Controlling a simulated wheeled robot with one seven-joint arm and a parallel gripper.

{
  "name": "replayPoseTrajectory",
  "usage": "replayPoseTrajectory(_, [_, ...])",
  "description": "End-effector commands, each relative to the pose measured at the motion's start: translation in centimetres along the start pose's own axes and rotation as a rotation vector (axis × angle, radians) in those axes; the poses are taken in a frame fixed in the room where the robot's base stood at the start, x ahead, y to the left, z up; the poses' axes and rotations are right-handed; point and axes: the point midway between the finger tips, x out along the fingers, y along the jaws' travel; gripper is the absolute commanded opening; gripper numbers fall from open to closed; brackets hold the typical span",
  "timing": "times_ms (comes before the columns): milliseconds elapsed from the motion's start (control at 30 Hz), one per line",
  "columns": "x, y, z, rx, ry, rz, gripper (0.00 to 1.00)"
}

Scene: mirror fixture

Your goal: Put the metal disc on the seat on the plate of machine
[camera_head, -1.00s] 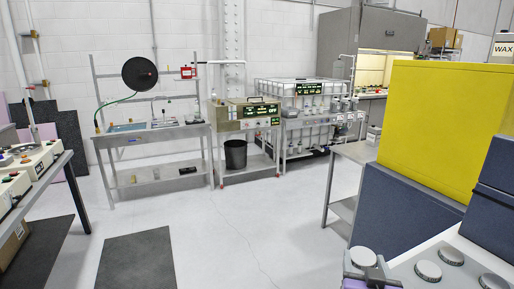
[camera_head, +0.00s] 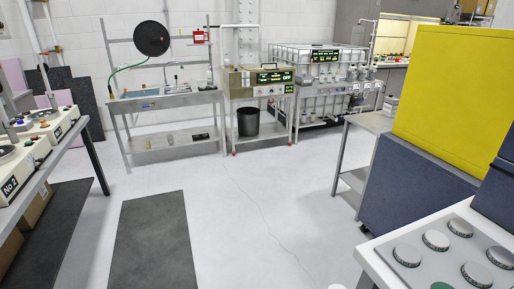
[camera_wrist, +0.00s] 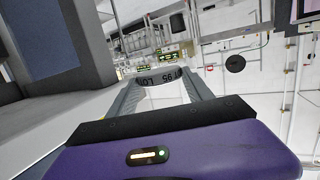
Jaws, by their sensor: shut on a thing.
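In the wrist view my gripper (camera_wrist: 160,86) is shut on a grey metal disc (camera_wrist: 159,77), held between the two fingertips. Dark lettering shows on the disc's rim. The disc is clear of any surface that I can make out. My gripper is not in the head view. Machines (camera_head: 28,152) with round plates stand on a bench at the left edge of the head view, one marked No 2. The seat on the plate is too small to make out.
A white table (camera_head: 376,256) at the lower right holds several similar discs (camera_head: 435,240) on a grey tray. A yellow box (camera_head: 455,95) and a dark blue cabinet (camera_head: 410,210) stand behind it. The middle floor (camera_head: 245,225) is clear. A dark mat (camera_head: 152,240) lies left of centre.

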Motion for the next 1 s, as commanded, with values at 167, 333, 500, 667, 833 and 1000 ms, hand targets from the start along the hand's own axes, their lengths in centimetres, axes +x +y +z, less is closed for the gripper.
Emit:
replayPoseTrajectory(167, [-1.0, 0.1, 2.1, 0.000, -0.002, -0.006, 0.13])
replayPoseTrajectory(333, [-1.9, 0.0, 3.5, -0.002, -0.002, -0.015, 0.13])
replayPoseTrajectory(500, [-2.1, -0.4, 3.7, -0.005, 0.001, -0.024, 0.13])
replayPoseTrajectory(667, [-1.9, -0.1, 3.4, -0.003, 0.002, -0.018, 0.13])
replayPoseTrajectory(833, [-0.8, -0.2, 1.6, -0.001, 0.005, -0.011, 0.13])
replayPoseTrajectory(1000, [0.2, -0.2, -0.5, 0.001, 0.005, -0.002, 0.13])
